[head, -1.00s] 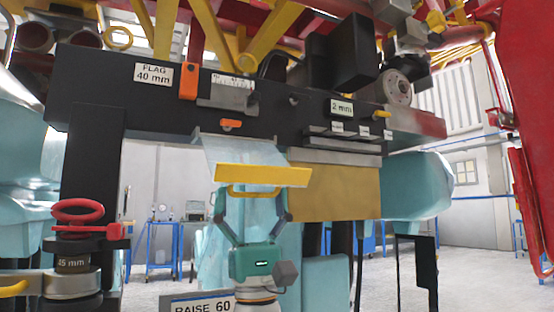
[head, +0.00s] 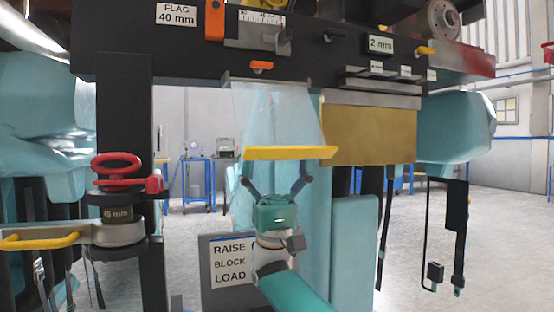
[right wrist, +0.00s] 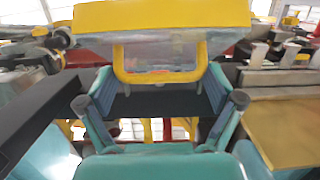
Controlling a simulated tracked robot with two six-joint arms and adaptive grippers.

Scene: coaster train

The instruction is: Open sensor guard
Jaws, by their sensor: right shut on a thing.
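The sensor guard is a clear flap (head: 272,115) hanging from the dark beam, with a yellow bar (head: 290,153) along its lower edge. In the right wrist view the yellow bar (right wrist: 160,15) fills the top, with a yellow loop handle (right wrist: 160,76) below it. My right gripper (head: 277,172) is teal and sits just under the bar in the head view. In the right wrist view its fingers (right wrist: 158,85) reach up on both sides of the handle, and it is shut on it. The exact finger contact is partly hidden. My left gripper is not in view.
The dark beam (head: 130,40) runs above, with an orange latch (head: 261,66) over the guard. A tan panel (head: 370,135) hangs right of it. A red-ringed post (head: 118,215) stands at left. A "RAISE BLOCK LOAD" sign (head: 230,268) is behind the gripper.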

